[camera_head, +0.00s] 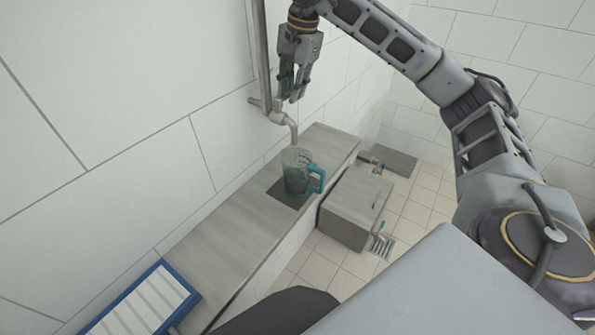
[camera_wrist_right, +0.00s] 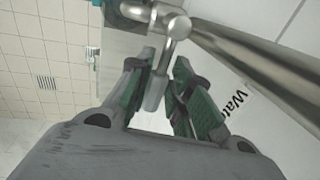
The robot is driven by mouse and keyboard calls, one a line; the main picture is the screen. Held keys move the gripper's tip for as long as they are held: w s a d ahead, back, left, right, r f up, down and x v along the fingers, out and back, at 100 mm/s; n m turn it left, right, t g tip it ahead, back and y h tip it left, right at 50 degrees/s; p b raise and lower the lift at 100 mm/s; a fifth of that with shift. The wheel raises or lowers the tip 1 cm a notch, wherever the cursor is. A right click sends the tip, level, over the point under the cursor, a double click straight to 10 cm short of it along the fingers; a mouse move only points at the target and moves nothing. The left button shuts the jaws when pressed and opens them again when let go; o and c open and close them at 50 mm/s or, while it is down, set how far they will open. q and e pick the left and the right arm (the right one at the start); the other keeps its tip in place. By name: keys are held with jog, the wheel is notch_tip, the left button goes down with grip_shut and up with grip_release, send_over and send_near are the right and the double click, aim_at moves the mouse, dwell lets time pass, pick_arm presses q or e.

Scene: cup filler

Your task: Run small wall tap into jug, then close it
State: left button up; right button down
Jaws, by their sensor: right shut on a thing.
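The small wall tap (camera_head: 277,115) sits on a vertical pipe, with its spout bent down. The jug (camera_head: 297,171) is clear with a teal handle and stands upright on the ledge below the spout. I cannot tell whether water runs or how full the jug is. My right gripper (camera_head: 291,97) is at the tap, pointing down, shut on its lever. In the right wrist view its fingers (camera_wrist_right: 162,65) are on both sides of the metal lever (camera_wrist_right: 155,92), which hangs from the tap body (camera_wrist_right: 173,23). My left gripper is not in view.
A dark square pad (camera_head: 278,187) lies under the jug on the grey ledge (camera_head: 215,237). A blue-framed, slatted white panel (camera_head: 140,303) is at lower left. A metal pipe (camera_wrist_right: 245,58) runs close beside the right gripper.

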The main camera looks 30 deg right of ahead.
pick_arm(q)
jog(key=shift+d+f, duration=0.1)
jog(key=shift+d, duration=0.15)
pick_arm(e)
jog(key=m, duration=0.1)
jog(key=s+m, duration=0.1)
jog(key=m, duration=0.1)
jog(key=shift+s+d+h, duration=0.1)
jog(key=shift+s+h, duration=0.05)
jog(key=shift+h, duration=0.15)
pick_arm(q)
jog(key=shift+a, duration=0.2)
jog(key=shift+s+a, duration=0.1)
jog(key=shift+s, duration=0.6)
